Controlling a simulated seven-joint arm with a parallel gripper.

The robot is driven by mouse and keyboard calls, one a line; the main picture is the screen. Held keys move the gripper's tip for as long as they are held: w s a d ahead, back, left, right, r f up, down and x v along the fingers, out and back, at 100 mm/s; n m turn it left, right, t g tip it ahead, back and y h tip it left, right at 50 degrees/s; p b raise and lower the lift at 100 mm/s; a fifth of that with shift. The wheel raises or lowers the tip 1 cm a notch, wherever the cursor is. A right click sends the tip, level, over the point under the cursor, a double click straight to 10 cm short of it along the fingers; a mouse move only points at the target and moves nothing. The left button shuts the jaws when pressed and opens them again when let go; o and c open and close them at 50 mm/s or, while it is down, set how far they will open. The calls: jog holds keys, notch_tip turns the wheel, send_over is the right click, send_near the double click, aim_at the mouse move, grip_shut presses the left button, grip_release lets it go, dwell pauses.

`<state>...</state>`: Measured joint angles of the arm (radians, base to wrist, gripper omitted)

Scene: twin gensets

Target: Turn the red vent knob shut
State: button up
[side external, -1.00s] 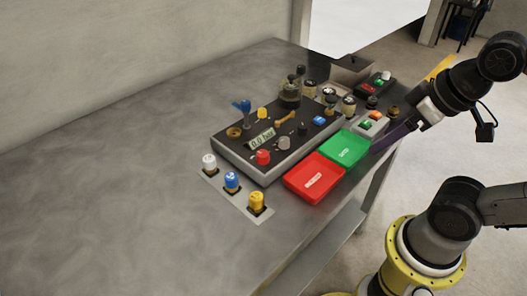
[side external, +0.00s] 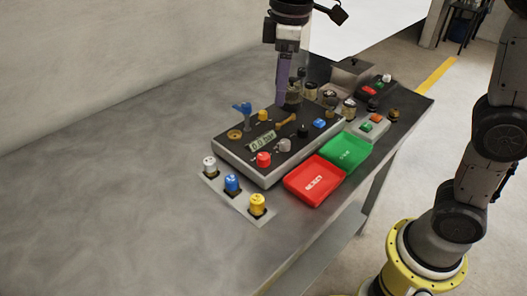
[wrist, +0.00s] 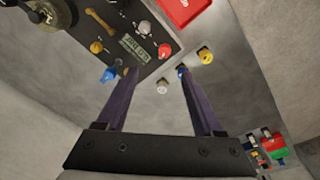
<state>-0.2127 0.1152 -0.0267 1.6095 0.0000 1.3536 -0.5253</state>
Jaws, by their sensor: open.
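The red knob (side external: 263,159) sits on the front part of the dark-topped panel (side external: 226,150), beside a small display (side external: 262,141) and a grey knob (side external: 285,145). In the wrist view the red knob (wrist: 165,48) shows beyond and between the fingertips, next to the display (wrist: 138,48). My gripper (side external: 282,103) points down above the back of the panel, up and away from the red knob. In the wrist view my gripper (wrist: 157,74) has its two purple fingers spread apart with nothing between them. Any marking for the knob's shut position is too small to read.
A blue-handled valve (side external: 242,108) stands up on the panel. White, blue and yellow knobs (side external: 257,203) line a front strip. Red (side external: 315,181) and green (side external: 345,151) trays lie right. The table's left is clear.

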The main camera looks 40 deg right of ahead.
aim_at(264, 156)
jog(key=shift+n+g, duration=0.3)
jog(key=shift+g, duration=0.2)
jog(key=f, duration=0.6)
jog(key=w+a+f, duration=0.1)
jog(key=f, duration=0.5)
jog(key=w+a+f, duration=0.1)
jog(key=f, duration=0.4)
jog(key=shift+a+f, duration=0.25)
jog(key=shift+f, duration=0.15)
grip_shut()
